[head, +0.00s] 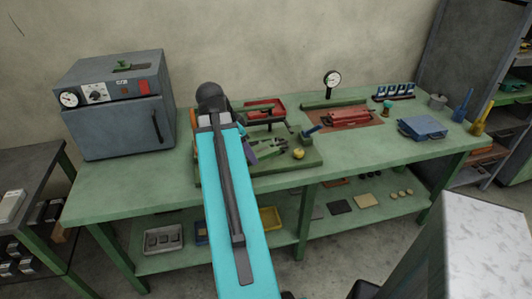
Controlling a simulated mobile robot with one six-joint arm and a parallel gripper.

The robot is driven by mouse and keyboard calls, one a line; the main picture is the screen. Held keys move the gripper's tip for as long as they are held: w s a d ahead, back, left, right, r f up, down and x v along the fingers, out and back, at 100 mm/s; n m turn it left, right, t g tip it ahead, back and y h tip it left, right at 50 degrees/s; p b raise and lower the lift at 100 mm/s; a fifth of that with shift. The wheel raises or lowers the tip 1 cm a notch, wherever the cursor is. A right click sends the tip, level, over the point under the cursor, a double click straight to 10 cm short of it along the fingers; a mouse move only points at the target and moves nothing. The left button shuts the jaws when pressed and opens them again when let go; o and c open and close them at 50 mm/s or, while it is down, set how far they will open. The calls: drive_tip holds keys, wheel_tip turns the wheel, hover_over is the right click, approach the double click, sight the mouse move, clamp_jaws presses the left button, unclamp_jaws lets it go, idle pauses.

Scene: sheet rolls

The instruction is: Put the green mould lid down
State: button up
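My own cyan arm reaches up the middle of the head view, over the workbench (380,158), and its dark wrist end is by the back of the bench. My gripper is hidden behind the arm, so I cannot see its fingers or what they hold. A dark green board (300,166) lies on the bench beside the arm. A green piece (268,146) lies on it, partly covered by the arm and a purple flat part (249,151). I cannot tell if this piece is the green mould lid.
A grey oven (115,110) stands at the left. A red tray (265,105), a yellow knob (299,153), a dial gauge (332,80), a red roller device (347,117) and a blue box (422,128) occupy the bench. The front right strip is clear.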

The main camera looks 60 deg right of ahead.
drive_tip(key=w+a+r+n+t, duration=0.25)
drive_tip(key=w+a+n, duration=0.55)
drive_tip(key=w+a, duration=1.25)
drive_tip(key=w+a+r+n+t+y, duration=0.1)
drive_tip(key=w+a+n, duration=0.4)
drive_tip(key=a, duration=0.4)
drive_tip(key=w+a+n+t+y, duration=0.1)
drive_tip(key=w+a+n+t, duration=0.1)
drive_tip(key=w+a+n, duration=0.4)
drive_tip(key=w+a+r+n+t+y, duration=0.1)
drive_tip(key=w+a+n, duration=0.4)
drive_tip(key=a, duration=0.8)
drive_tip(key=shift+w+r+n+t, duration=0.15)
drive_tip(key=shift+r+n+t, duration=0.15)
drive_tip(key=shift+r+t, duration=0.05)
